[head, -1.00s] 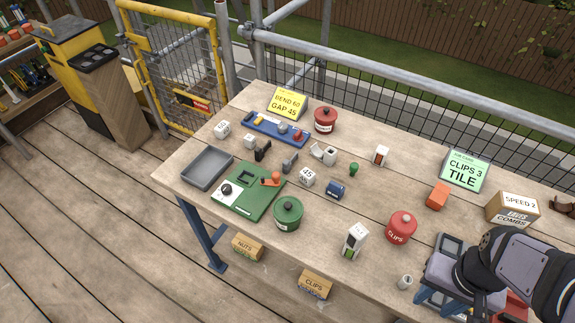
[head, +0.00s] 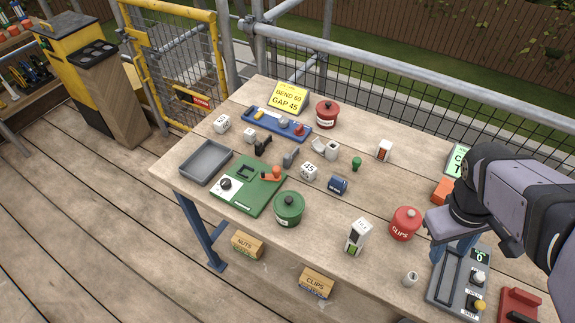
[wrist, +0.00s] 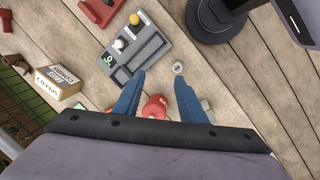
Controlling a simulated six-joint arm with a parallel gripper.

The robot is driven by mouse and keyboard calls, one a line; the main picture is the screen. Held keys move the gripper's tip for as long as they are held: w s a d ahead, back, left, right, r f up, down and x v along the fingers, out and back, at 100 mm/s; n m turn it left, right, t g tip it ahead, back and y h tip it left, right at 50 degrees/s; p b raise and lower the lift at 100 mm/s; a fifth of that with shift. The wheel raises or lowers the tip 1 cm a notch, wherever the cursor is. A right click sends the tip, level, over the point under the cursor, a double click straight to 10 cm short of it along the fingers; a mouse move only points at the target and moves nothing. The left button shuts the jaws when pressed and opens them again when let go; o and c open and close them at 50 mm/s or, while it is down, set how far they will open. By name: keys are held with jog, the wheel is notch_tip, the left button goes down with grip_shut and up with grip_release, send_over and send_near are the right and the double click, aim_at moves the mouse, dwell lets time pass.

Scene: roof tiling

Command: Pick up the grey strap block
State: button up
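A small grey upright block (head: 289,159), which looks like the strap block, stands mid-table in the head view, between a black bracket (head: 263,146) and the white "45" cube (head: 309,171). Nothing holds it. I do not make it out in the wrist view. My gripper is at the right of the table in the head view (head: 458,243), far from the block; its fingertips are partly hidden there. In the wrist view its two blue fingers (wrist: 159,76) are spread apart with nothing gripped between them.
A red clips pot (head: 405,224) and a white-and-green box (head: 358,236) stand left of my gripper. A grey panel (head: 447,285) with knobs lies below it.

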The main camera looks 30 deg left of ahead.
jog(key=w+a+f+n+t+h+b, duration=0.1)
jog(key=w+a+n+t+b, duration=0.25)
jog(key=w+a+n, duration=0.6)
jog(key=w+a+f+n+t+h+b, duration=0.1)
jog(key=w+a+n+t+b, duration=0.3)
jog(key=a+n, duration=0.55)
jog(key=s+a+r+n+t+y+b, duration=0.1)
jog(key=a+n+t+b, duration=0.15)
jog(key=a, duration=0.65)
jog(key=s+a+n+t+y+b, duration=0.15)
jog(key=a+n, duration=0.25)
jog(key=a, duration=0.6)
jog(key=s+a+r+n+t+y+b, duration=0.1)
jog(key=s+a+n+y, duration=0.15)
jog(key=a, duration=0.65)
send_near(287, 156)
jog(key=shift+w+a+h, duration=0.1)
jog(key=shift+w+h, duration=0.3)
jog(key=shift+f, duration=0.45)
jog(key=shift+a+r+p+x, duration=0.15)
jog(key=shift+p+x, duration=0.35)
jog(key=shift+x, duration=1.35)
jog(key=shift+a+r+p+x, duration=0.1)
jog(key=shift+p+x, duration=0.35)
jog(key=shift+x, duration=1.4)
jog(key=shift+w, duration=0.1)
